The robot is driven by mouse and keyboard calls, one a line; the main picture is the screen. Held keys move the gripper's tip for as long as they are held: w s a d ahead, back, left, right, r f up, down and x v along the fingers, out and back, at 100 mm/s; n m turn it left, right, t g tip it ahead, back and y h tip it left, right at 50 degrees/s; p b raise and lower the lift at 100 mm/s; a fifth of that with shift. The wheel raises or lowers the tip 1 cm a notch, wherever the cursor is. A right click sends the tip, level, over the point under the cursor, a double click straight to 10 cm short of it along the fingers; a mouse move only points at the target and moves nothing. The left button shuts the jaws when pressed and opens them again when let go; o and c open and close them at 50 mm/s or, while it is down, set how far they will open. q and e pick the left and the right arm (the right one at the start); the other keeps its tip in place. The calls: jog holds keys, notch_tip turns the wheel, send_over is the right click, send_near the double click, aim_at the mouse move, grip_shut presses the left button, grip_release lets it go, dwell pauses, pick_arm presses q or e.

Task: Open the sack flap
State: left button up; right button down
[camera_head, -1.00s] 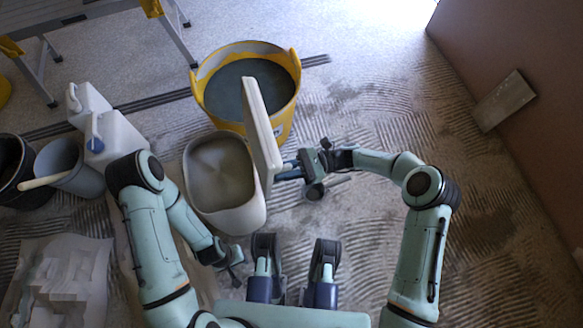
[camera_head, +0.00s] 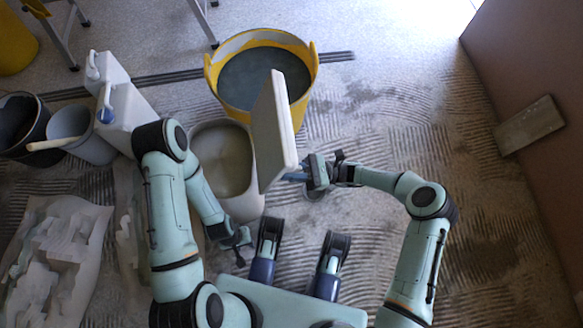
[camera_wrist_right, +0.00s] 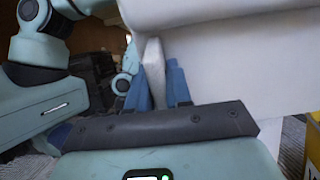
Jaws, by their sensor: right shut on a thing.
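A cream flap (camera_head: 272,135), a flat stiff-looking panel, stands steeply up beside and partly over the opening of a cream tub-like container (camera_head: 243,207). Grey-beige contents show inside the container. My right gripper (camera_head: 297,176) is shut on the flap's near lower edge, on its right side. In the right wrist view, the blue fingers (camera_wrist_right: 156,88) close around a narrow white piece that meets the large pale panel (camera_wrist_right: 235,65). My left gripper (camera_head: 238,244) hangs empty near the container's front; its jaw opening is too small to judge. The flap's hinge is hidden.
A yellow bucket (camera_head: 310,78) of dark grey material stands right behind the flap. White jugs (camera_head: 125,118), a grey bucket (camera_head: 82,143) and a dark bucket (camera_head: 12,135) stand left. Crumpled pale sheeting (camera_head: 60,250) lies front left.

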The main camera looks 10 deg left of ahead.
jog(key=shift+f, duration=0.1)
jog(key=c, duration=1.1)
grip_release()
pick_arm(q)
jog(key=shift+s+a+f+g+b, duration=0.1)
jog(key=shift+s+f+g+b, duration=0.25)
jog(key=shift+s, duration=0.35)
pick_arm(e)
jog(key=shift+v, duration=6.8)
jog(key=shift+s, duration=0.1)
